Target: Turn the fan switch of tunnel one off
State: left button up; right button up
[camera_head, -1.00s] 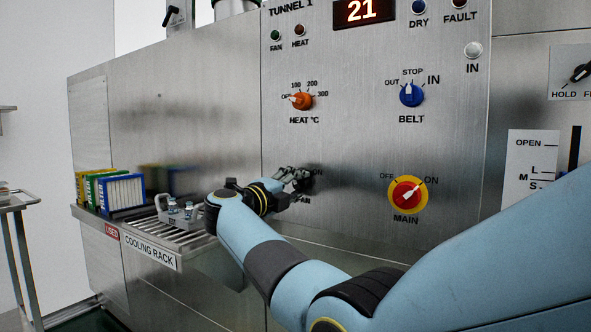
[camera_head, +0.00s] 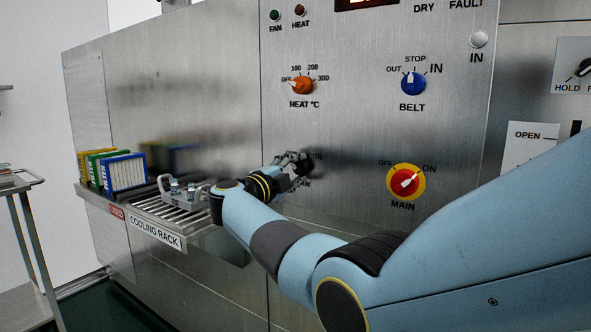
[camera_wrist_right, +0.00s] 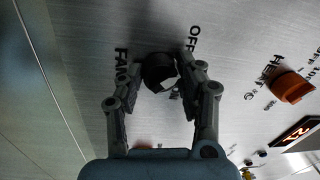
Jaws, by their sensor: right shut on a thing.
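The fan switch is a black knob on the steel panel below the heat dial. In the right wrist view the knob (camera_wrist_right: 158,72) sits between the fingertips of my right gripper (camera_wrist_right: 157,66), which is shut on it. The FAN and OFF labels show beside the fingers. In the head view my right gripper (camera_head: 293,162) covers most of the knob. The green FAN lamp (camera_head: 274,15) is at the panel's top left. My left gripper is not in view.
Nearby on the panel are the orange heat dial (camera_head: 302,85), the blue belt knob (camera_head: 413,83) and the red and yellow main switch (camera_head: 406,181). A cooling rack (camera_head: 150,205) with filters (camera_head: 122,171) juts out at left, close to my right wrist.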

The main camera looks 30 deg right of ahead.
jog(key=shift+f, duration=0.15)
jog(key=o, duration=1.1)
jog(key=shift+o, duration=0.2)
jog(key=v, duration=0.7)
jog(key=shift+a, duration=0.35)
